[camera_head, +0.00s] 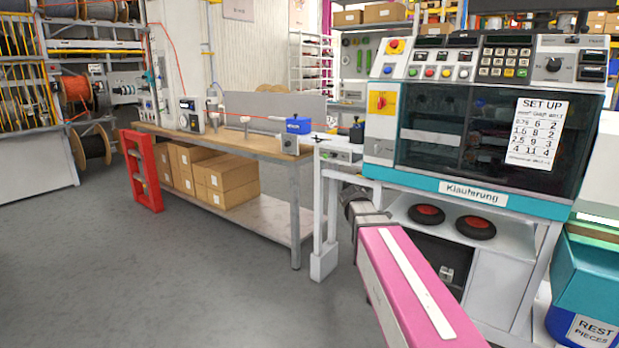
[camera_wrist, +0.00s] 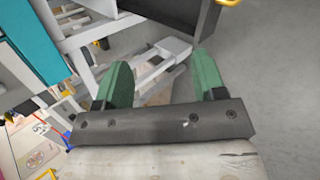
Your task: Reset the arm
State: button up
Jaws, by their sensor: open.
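My gripper (camera_wrist: 162,85) shows in the wrist view with two green fingers spread apart. Nothing is between the fingertips; the white frame of a machine stand and grey floor lie beyond them. In the head view, my pink arm reaches in from the lower right, in front of the machine (camera_head: 470,195) marked "Klauterung". The fingers do not show clearly in the head view.
A workbench (camera_head: 265,150) with cardboard boxes (camera_head: 232,182) beneath stands left of the machine. A red frame (camera_head: 141,170) leans at its left end. A blue bin (camera_head: 580,325) marked "REST PIECES" is at the lower right. The grey floor at left is clear.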

jog(key=s+a+f+m+g+y, duration=0.2)
jog(key=s+f+m+g+y, duration=0.3)
jog(key=s+f+m, duration=0.8)
jog(key=s+f+g, duration=0.1)
jog(key=s+f, duration=0.6)
jog(key=s, duration=0.1)
jog(key=shift+s+a+f+y, duration=0.15)
jog(key=shift+s+a+y, duration=0.1)
jog(key=shift+a+y, duration=0.05)
